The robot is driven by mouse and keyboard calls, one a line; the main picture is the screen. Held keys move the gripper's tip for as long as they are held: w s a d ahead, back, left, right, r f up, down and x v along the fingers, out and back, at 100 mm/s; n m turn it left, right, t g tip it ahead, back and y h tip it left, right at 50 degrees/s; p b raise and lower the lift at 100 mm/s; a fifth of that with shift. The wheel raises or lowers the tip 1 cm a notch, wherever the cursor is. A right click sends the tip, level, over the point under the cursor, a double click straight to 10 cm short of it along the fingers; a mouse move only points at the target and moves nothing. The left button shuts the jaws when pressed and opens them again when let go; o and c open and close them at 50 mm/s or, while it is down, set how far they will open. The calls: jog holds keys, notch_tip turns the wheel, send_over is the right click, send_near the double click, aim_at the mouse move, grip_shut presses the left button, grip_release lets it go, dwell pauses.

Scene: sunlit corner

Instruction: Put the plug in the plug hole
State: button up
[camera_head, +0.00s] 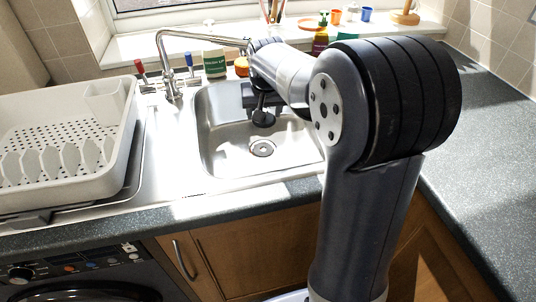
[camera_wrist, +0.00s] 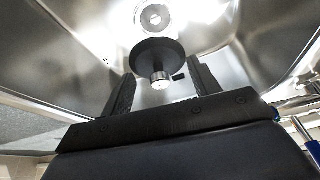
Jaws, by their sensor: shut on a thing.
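The black round plug (camera_head: 263,119) hangs over the sink basin, below my gripper (camera_head: 260,96). In the wrist view the plug (camera_wrist: 155,52) shows its dark disc and a short metal stem with a small side pin, between the two black fingers of my gripper (camera_wrist: 160,80). My gripper is shut on the plug, though the exact contact is hard to see. The plug hole (camera_head: 262,149) is a round metal drain in the basin floor. In the wrist view the plug hole (camera_wrist: 154,15) lies just beyond the plug's disc, which is apart from it.
The steel sink (camera_head: 215,140) has walls around the plug. A tap (camera_head: 168,70) with a long spout stands behind it. A white dish rack (camera_head: 65,140) is at left. Bottles (camera_head: 320,38) and small cups (camera_head: 352,13) stand at the back. The right worktop (camera_head: 490,130) is clear.

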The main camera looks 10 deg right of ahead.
jog(key=b, duration=0.2)
send_near(263, 146)
jog(key=f, duration=0.1)
jog(key=s+f, duration=0.1)
jog(key=f, duration=0.2)
jog(key=shift+s+a, duration=0.15)
jog(key=shift+s, duration=0.15)
jog(key=w, duration=0.3)
jog(key=shift+w+d+p, duration=0.25)
jog(key=shift+w+p, duration=0.1)
jog(key=shift+w, duration=0.05)
jog(key=shift+w+f, duration=0.1)
jog(key=shift+f, duration=0.55)
jog(key=shift+f, duration=0.15)
jog(key=o, duration=1.1)
jog(key=shift+c, duration=0.2)
